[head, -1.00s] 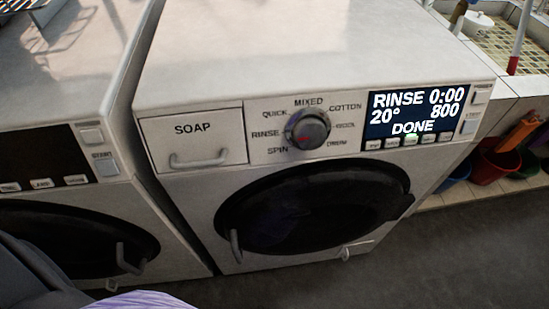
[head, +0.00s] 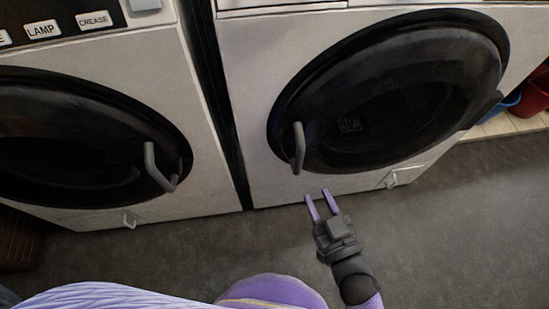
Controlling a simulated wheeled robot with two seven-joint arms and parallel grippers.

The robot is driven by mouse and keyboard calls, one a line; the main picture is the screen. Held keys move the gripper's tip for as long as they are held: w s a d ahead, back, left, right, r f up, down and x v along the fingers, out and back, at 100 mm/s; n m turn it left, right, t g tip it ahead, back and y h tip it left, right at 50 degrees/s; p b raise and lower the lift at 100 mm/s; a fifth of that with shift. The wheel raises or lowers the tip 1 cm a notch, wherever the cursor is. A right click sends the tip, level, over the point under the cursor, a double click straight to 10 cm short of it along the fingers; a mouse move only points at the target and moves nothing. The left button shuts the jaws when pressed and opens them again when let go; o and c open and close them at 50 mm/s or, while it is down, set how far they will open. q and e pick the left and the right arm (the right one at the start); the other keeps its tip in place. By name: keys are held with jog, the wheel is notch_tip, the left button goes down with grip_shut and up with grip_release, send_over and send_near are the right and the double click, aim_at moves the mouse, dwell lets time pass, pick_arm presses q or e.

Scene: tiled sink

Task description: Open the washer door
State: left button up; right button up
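The washer (head: 250,75) is the white machine at the right of the head view. Its round black door (head: 395,90) looks shut. The grey door handle (head: 298,147) stands upright at the door's left edge. My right gripper (head: 321,194) has two lilac fingers that are apart with nothing between them. It shows just below the handle in the picture and does not appear to touch it. My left gripper is not in view.
A second white machine (head: 208,150) stands at the left with a round black door and a grey handle (head: 158,167). A narrow dark gap parts the two machines. Blue and red buckets (head: 538,93) stand at the right. The grey floor (head: 460,220) in front is clear.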

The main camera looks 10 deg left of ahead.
aim_at(301, 163)
jog(key=b+x, duration=0.3)
jog(key=x, duration=0.6)
jog(key=shift+w+a+r, duration=0.15)
jog(key=shift+w+a, duration=0.05)
jog(key=shift+a, duration=0.05)
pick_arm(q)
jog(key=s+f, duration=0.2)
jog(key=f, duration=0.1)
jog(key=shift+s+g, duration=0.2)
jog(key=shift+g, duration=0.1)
pick_arm(e)
jog(key=shift+w+a+r, duration=0.1)
jog(key=shift+w+r, duration=0.05)
jog(key=shift+w, duration=0.05)
jog(key=shift+c, duration=0.3)
grip_shut()
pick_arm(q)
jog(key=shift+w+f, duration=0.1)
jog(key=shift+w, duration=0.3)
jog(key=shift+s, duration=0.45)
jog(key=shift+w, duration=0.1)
